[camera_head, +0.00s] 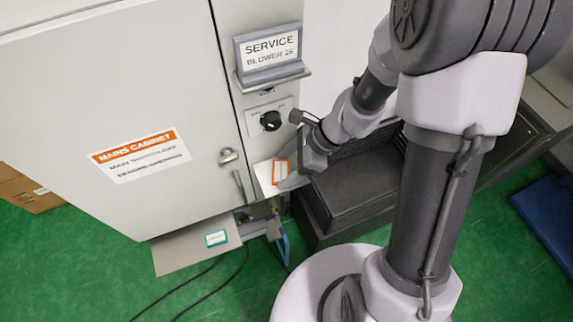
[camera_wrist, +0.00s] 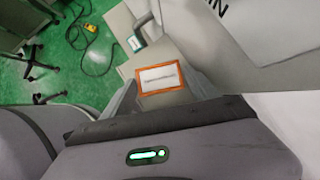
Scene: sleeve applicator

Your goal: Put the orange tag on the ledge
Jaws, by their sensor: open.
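The orange tag (camera_head: 280,171), a white card with an orange border, is on a small pale plate beside the cabinet, below the black knob. In the wrist view the orange tag (camera_wrist: 158,78) appears between and just beyond my fingers. My gripper (camera_head: 292,180) is open and close to the tag, reaching in from the right; in the wrist view my gripper (camera_wrist: 163,98) has its fingers on either side of the tag's lower part. I cannot tell whether they touch it. A narrow grey ledge (camera_head: 273,78) sticks out under the service sign, above the knob.
A black rotary knob (camera_head: 270,121) sits between the ledge and the tag. The mains cabinet door (camera_head: 120,120) has a handle (camera_head: 228,156). A low grey plate (camera_head: 175,255) carries a teal-edged tag (camera_head: 216,238). A dark stepped block (camera_head: 350,190) lies below my arm. A cable crosses the green floor.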

